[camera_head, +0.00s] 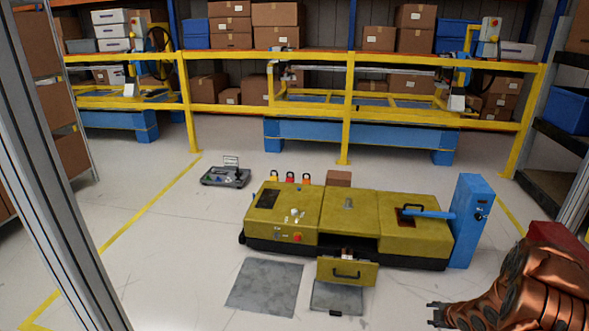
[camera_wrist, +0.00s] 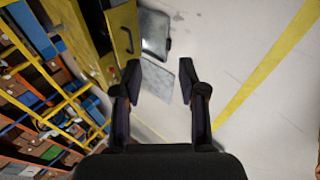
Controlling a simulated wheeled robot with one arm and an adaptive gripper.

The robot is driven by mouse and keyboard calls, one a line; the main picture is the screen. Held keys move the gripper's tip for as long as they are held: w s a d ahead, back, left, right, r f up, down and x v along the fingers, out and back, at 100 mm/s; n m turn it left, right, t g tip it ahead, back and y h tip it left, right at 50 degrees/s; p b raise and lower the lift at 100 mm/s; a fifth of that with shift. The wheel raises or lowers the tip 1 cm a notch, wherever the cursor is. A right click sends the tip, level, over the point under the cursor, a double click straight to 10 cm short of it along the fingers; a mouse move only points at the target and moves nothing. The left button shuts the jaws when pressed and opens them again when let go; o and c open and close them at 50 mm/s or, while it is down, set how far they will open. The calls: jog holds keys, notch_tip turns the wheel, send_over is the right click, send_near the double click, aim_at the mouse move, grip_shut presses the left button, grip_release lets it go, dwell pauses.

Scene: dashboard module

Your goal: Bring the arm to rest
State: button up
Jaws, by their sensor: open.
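My gripper (camera_head: 437,314) is at the lower right in the head view, at the end of my copper-coloured arm. In the wrist view my gripper (camera_wrist: 160,82) shows two dark fingers spread apart with nothing between them, above the pale floor. The yellow dashboard module (camera_head: 350,219) stands on the floor to the upper left of the gripper in the head view. Its front drawer (camera_head: 347,271) hangs out with a black handle. A blue upright box (camera_head: 468,221) with a blue lever stands at its right end. The gripper is apart from all of them.
Two grey plates (camera_head: 265,286) (camera_head: 337,297) lie on the floor before the module. A small control panel (camera_head: 226,177) and several padlocks (camera_head: 290,177) lie behind it. A yellow railing (camera_head: 349,108) crosses the back. The floor at the left front is clear.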

jog(key=s+a+r+m+g+h+p, duration=0.1)
jog(key=s+a+r+m+p, duration=0.2)
jog(key=r, duration=0.8)
jog(key=s+a+r+m+g+h+p, duration=0.2)
jog(key=s+r+m+p, duration=0.15)
jog(key=r, duration=0.85)
jog(key=s+a+r+m+g+h+p, duration=0.1)
jog(key=s+a+r+m+p, duration=0.2)
jog(key=r, duration=0.8)
jog(key=s+a+r+m+g+y+p, duration=0.1)
jog(key=s+a+r+p, duration=0.3)
jog(key=s, duration=0.7)
jog(key=s+a+r+m+g+y+p, duration=0.1)
jog(key=s+a+r+m+p, duration=0.3)
jog(key=s+a+r, duration=0.4)
jog(key=s+a+r+m+g+y+p, duration=0.1)
jog(key=s+a+r+m+g+p, duration=0.2)
jog(key=s+a+r, duration=0.3)
jog(key=s+r+p, duration=0.1)
jog(key=s+r, duration=0.2)
jog(key=s, duration=0.4)
jog(key=shift+s+a+r+g, duration=0.3)
